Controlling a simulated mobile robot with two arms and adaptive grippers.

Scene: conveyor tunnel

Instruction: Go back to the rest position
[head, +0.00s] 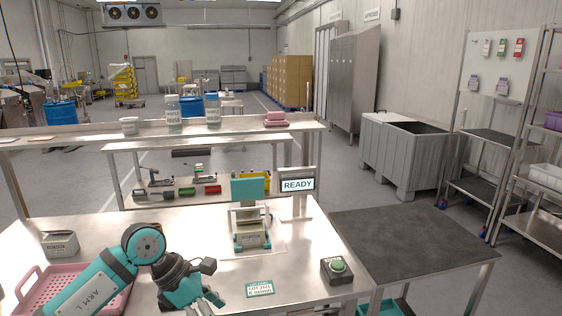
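My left arm, labelled ARM L, comes in from the lower left over the steel table (312,262). My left gripper (208,302) is low in the head view, in front of the table's near part, with its fingers pointing down and right. The fingertips run close to the bottom edge, so I cannot tell whether they are open or shut. I see nothing clearly held in it. My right arm and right gripper are not in view.
A teal-and-white device (249,235) stands mid-table beside a READY sign (297,185). A pink tray (40,285) lies partly behind my arm. A dark-topped table (415,240) adjoins right.

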